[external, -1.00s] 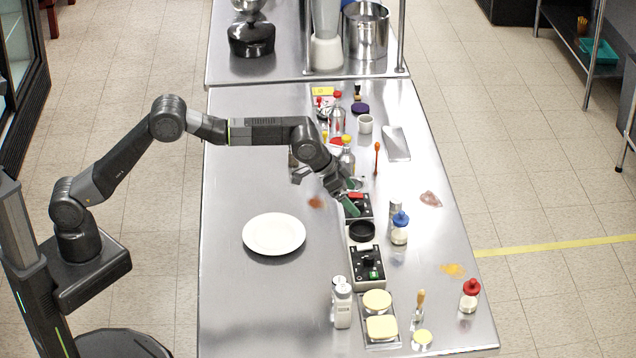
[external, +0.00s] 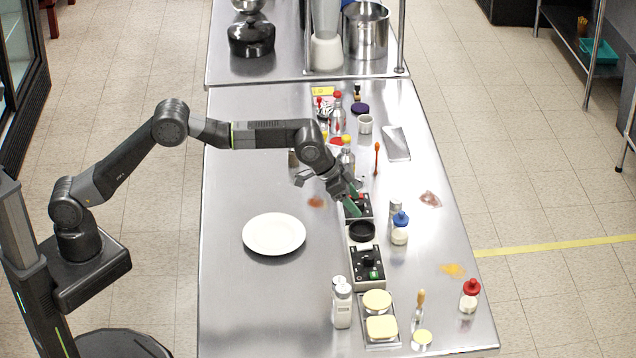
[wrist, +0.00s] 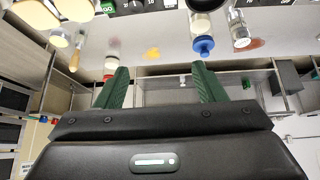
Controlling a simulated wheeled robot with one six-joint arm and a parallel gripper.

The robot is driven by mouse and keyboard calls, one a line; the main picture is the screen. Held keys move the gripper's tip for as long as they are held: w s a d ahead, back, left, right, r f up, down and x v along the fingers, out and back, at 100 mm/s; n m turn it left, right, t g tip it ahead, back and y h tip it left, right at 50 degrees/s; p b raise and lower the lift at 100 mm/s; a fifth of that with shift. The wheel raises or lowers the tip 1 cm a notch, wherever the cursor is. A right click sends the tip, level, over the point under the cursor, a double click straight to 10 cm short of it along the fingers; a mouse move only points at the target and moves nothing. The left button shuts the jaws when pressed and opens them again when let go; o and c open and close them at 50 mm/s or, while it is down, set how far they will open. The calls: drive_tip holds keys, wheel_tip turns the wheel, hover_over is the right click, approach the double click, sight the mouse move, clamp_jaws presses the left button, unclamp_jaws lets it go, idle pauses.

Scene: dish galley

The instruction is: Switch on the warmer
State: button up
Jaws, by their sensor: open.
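My gripper (external: 354,204) has green fingers and hangs over a small black-topped control box (external: 365,212) on the steel counter. Its fingers (wrist: 160,88) stand apart with nothing between them in the wrist view. Whether they touch the box is not clear. A second, pale-sided box (external: 353,284) with a black top, a dark knob and a green mark stands nearer the front. A round black plate (external: 362,232) lies between the two boxes. No label is readable in the external view, so I cannot tell which box is the warmer. Part of a panel with a green GO label (wrist: 107,6) shows in the wrist view.
A blue-capped jar (external: 400,232) stands right of the plate and boxes. Metal bottles (external: 347,161) stand behind my gripper.

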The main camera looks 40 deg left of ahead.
drive_tip(key=shift+w+a, duration=0.15)
drive_tip(key=c, duration=0.4)
drive_tip(key=w+a, duration=0.2)
drive_tip(key=w+a+f+b, duration=0.1)
drive_tip(key=a, duration=0.1)
drive_tip(key=w+a+b, duration=0.1)
drive_tip(key=w+a, duration=0.1)
drive_tip(key=shift+w+a+f, duration=0.25)
drive_tip(key=shift+w, duration=0.1)
clamp_jaws()
drive_tip(key=w+a+b, duration=0.1)
drive_tip(key=w+a, duration=0.3)
drive_tip(key=a, duration=0.2)
drive_tip(key=w+a+t+b, duration=0.1)
drive_tip(key=w+a+b, duration=0.1)
drive_tip(key=w+a, duration=0.2)
drive_tip(key=shift+a+f+n, duration=0.3)
drive_tip(key=shift+a+f, duration=0.1)
drive_tip(key=shift+a, duration=0.85)
